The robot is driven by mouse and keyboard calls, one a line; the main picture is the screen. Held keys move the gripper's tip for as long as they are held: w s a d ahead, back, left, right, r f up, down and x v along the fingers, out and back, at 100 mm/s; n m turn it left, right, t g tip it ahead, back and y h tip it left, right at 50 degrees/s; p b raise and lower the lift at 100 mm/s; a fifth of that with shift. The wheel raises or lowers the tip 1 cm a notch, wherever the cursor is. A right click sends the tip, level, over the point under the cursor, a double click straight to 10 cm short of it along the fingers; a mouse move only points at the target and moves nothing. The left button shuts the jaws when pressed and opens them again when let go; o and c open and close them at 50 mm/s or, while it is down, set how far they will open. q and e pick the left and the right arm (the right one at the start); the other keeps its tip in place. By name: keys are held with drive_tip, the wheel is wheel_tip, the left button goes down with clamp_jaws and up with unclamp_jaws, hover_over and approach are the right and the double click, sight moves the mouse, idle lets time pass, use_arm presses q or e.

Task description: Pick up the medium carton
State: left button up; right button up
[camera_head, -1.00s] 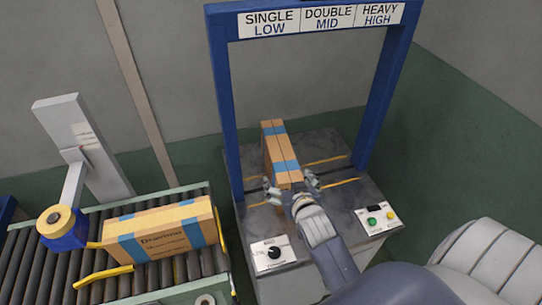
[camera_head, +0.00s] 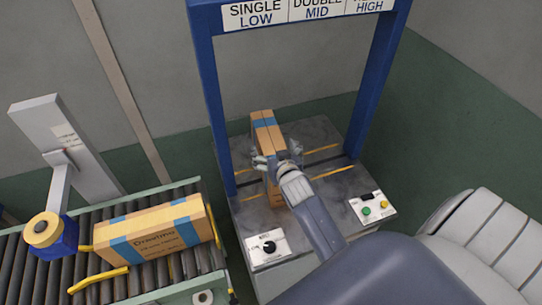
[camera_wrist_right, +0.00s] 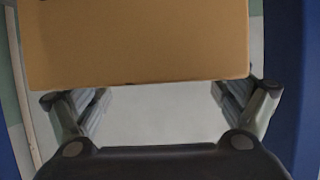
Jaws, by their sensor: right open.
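A tall narrow brown carton with blue tape (camera_head: 266,132) stands on the grey machine table under the blue frame. My right gripper (camera_head: 277,160) is at the near end of this carton, its fingers spread on either side. In the right wrist view the carton's brown face (camera_wrist_right: 140,42) fills the top, and the open fingers of the right gripper (camera_wrist_right: 155,100) flank its lower edge with a gap between. A larger carton with blue tape (camera_head: 155,230) lies on the roller conveyor at the left. I cannot tell by label which one is the medium carton. My left gripper is not in view.
The blue frame (camera_head: 212,90) with signs SINGLE LOW, DOUBLE MID and HEAVY HIGH rises around the carton. Control boxes with a knob (camera_head: 268,246) and buttons (camera_head: 371,208) sit on the table's front. The roller conveyor (camera_head: 105,285) has yellow guides and a tape roller arm (camera_head: 45,232).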

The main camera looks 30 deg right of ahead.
sight(273, 145)
drive_tip(key=x, duration=0.2)
drive_tip(key=p+x, duration=0.1)
drive_tip(key=shift+w+d, duration=0.3)
drive_tip(key=shift+d, duration=0.2)
drive_tip(key=shift+w+f, duration=0.25)
drive_tip(key=shift+w, duration=0.1)
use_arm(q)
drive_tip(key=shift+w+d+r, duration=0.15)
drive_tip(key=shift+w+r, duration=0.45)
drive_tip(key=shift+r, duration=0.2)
use_arm(e)
drive_tip(key=shift+c, duration=1.1)
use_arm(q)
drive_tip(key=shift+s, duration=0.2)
use_arm(e)
drive_tip(key=shift+s, duration=0.15)
clamp_jaws()
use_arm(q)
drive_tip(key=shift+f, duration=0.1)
use_arm(e)
drive_tip(key=shift+r, duration=0.1)
